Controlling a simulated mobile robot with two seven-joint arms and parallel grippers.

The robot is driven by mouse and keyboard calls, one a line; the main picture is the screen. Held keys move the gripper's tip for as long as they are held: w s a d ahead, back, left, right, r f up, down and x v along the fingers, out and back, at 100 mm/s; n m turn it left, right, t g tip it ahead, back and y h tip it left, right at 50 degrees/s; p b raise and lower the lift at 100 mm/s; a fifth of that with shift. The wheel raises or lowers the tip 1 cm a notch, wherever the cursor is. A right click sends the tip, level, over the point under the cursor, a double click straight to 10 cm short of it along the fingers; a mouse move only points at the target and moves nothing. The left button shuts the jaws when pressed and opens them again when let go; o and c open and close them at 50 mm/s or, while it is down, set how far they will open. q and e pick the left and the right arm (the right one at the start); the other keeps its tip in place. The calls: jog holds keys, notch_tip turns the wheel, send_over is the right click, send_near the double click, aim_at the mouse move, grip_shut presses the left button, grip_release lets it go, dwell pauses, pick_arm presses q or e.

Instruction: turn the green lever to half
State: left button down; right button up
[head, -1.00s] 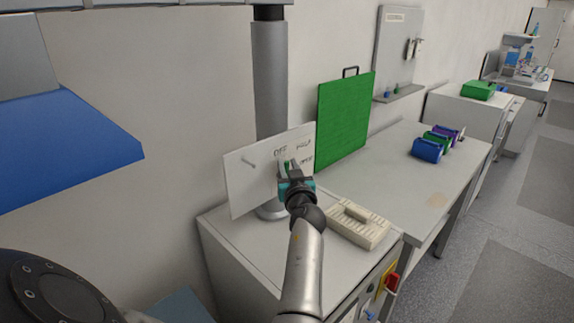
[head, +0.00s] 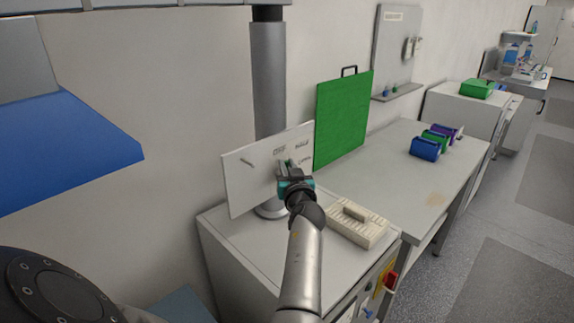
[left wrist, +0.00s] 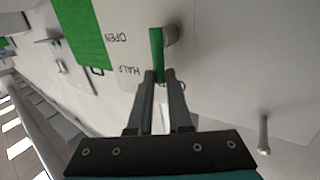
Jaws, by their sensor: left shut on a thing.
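The green lever (left wrist: 157,48) shows in the left wrist view, on a grey pivot at the white panel. My left gripper (left wrist: 160,80) is shut on its free end, one finger on each side. In that view the word HALF is left of the lever near the fingertips, and OPEN is further up. My right gripper is not in view.
A grey peg (left wrist: 263,135) sticks out of the panel beside the lever. A cream-coloured rack (head: 365,232) lies on the cabinet right of my arm. A green board (head: 343,120) and a grey column (head: 268,80) stand behind. The bench right of the board is mostly clear.

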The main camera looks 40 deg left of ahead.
pick_arm(q)
jog(key=w+m+g+p, duration=0.1)
jog(key=p, duration=0.1)
jog(key=m+g+h+p, duration=0.1)
jog(key=m+p, duration=0.1)
jog(key=shift+w+r, duration=0.25)
jog(key=shift+w, duration=0.15)
jog(key=shift+w+d+f+m+g+h+p, duration=0.1)
jog(key=shift+w+f+m+g+h+p, duration=0.1)
jog(key=shift+w+m+g+h, duration=0.3)
jog(key=shift+w+f+m+g+h+p, duration=0.1)
jog(key=shift+w+f+m+g+p, duration=0.15)
jog(key=shift+m+g, duration=0.45)
jog(key=c, duration=1.1)
grip_release()
jog(key=shift+f, duration=0.1)
jog(key=shift+c, duration=0.2)
